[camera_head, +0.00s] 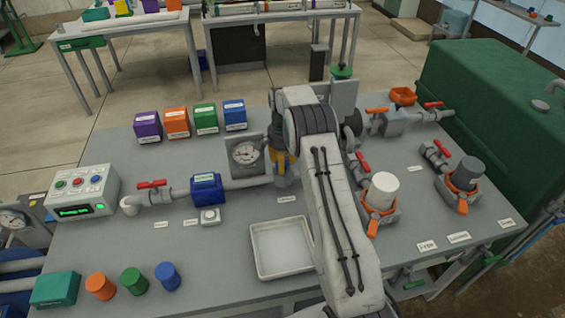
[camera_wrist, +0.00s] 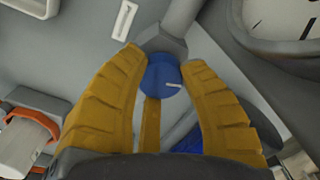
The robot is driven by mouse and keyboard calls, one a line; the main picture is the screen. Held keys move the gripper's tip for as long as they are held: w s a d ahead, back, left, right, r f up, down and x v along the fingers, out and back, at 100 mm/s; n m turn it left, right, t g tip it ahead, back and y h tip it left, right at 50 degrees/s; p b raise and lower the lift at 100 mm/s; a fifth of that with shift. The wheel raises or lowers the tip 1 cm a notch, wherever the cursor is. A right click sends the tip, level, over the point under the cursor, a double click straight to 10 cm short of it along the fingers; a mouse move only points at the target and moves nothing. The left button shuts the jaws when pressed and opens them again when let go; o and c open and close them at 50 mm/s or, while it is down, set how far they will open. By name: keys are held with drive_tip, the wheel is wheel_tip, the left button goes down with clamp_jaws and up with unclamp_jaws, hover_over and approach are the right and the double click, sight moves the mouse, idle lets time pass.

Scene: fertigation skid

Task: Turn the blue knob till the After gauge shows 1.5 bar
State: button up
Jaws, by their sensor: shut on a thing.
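The blue knob (camera_wrist: 163,75) shows in the wrist view, with a pale mark on its face, seated on a grey fitting. My gripper (camera_wrist: 161,62) has its yellow fingers closed on both sides of it. In the head view my gripper (camera_head: 285,163) reaches down to the pipework right of a round gauge, and the knob is hidden there. Part of a dial (camera_wrist: 285,18) also shows in the wrist view, cut off by the frame. I cannot read which gauge is After.
A blue pipe unit (camera_head: 207,188) and a red-handled valve (camera_head: 151,184) lie left of the gauge. A white tray (camera_head: 258,272) sits in front. Several coloured boxes stand behind. Orange-collared fittings (camera_head: 380,200) stand right of my arm.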

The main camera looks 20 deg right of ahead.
drive_tip(key=shift+f+n, duration=0.1)
drive_tip(key=shift+n, duration=0.2)
drive_tip(key=n+b, duration=0.1)
drive_tip(key=n, duration=0.8)
drive_tip(key=shift+b, duration=0.4)
drive_tip(key=shift+n, duration=0.4)
drive_tip(key=o, duration=1.2)
